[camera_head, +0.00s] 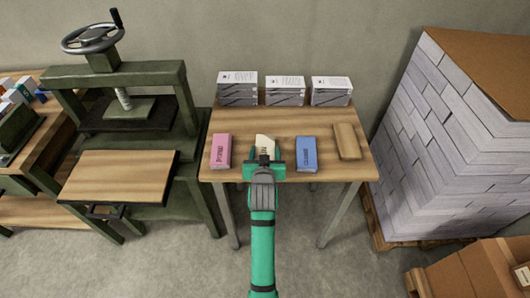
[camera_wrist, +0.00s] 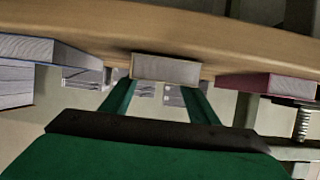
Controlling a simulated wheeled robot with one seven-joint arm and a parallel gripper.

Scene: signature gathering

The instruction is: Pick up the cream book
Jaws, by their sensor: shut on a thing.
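The cream book (camera_head: 265,143) is on the wooden table, between a pink book (camera_head: 221,152) and a blue book (camera_head: 306,154). My gripper (camera_head: 264,164) reaches in from the front and is shut on the cream book's near end. In the wrist view, which appears upside down, the end of the cream book (camera_wrist: 165,69) shows between my two green fingers (camera_wrist: 160,92). The book appears to be at the table surface; I cannot tell if it is lifted. My gripper hides its near part.
A tan book (camera_head: 347,142) lies right of the blue one. Three white stacks (camera_head: 285,91) line the back of the table (camera_head: 242,121). A green press (camera_head: 125,110) stands left. A tall pallet of grey-white stacks (camera_head: 450,150) stands right.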

